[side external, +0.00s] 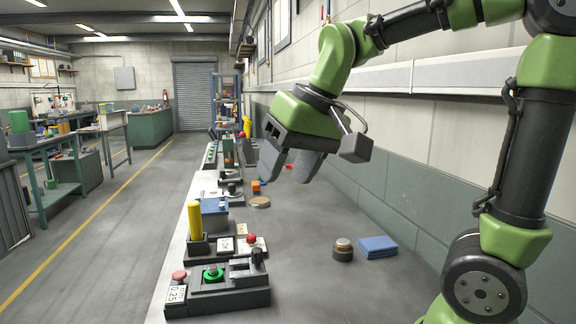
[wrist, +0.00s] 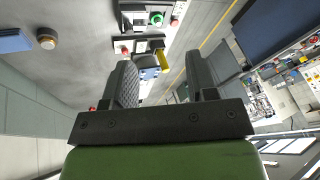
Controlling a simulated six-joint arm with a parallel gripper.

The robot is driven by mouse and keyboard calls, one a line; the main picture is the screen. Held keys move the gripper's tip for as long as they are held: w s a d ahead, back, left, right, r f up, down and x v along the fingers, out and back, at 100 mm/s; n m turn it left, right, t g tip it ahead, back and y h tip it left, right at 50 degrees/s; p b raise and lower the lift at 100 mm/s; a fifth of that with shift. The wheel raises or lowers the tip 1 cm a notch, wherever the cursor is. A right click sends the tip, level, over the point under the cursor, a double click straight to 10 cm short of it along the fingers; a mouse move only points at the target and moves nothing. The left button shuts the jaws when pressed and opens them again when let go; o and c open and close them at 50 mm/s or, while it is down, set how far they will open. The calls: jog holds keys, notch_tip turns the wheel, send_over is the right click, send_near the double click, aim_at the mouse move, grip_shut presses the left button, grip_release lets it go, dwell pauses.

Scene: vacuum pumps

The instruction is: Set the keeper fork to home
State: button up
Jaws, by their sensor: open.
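My gripper (side external: 289,168) is open and empty, raised above the bench; its two fingers also show in the wrist view (wrist: 168,72). The nearest bench device (side external: 218,297) has a dark base, a green ring-shaped knob (side external: 213,274), a red button (side external: 179,275) and a grey bracket with a black knob (side external: 257,256). This grey bracket (side external: 240,270) may be the keeper fork, but I cannot tell for sure. The same device appears at the top of the wrist view, with its green knob (wrist: 157,18). My gripper is well apart from it.
Behind it stand a yellow cylinder (side external: 195,221), a blue box (side external: 214,212) and a red button unit (side external: 251,240). A round brass-topped weight (side external: 343,250) and a blue cloth (side external: 377,246) lie to the right. More devices line the bench farther back. The wall bounds the right side.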

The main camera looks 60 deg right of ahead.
jog(key=s+a+f+t+y, duration=0.1)
jog(key=s+a+f+t, duration=0.15)
jog(key=s, duration=0.75)
jog(key=m+g+h, duration=0.1)
jog(key=g+h, duration=0.1)
jog(key=g, duration=0.5)
send_over(257, 250)
notch_tip(257, 250, down, 12)
jog(key=shift+a+f, duration=0.1)
jog(key=shift+f, duration=0.8)
notch_tip(257, 250, down, 9)
jog(key=shift+f, duration=0.1)
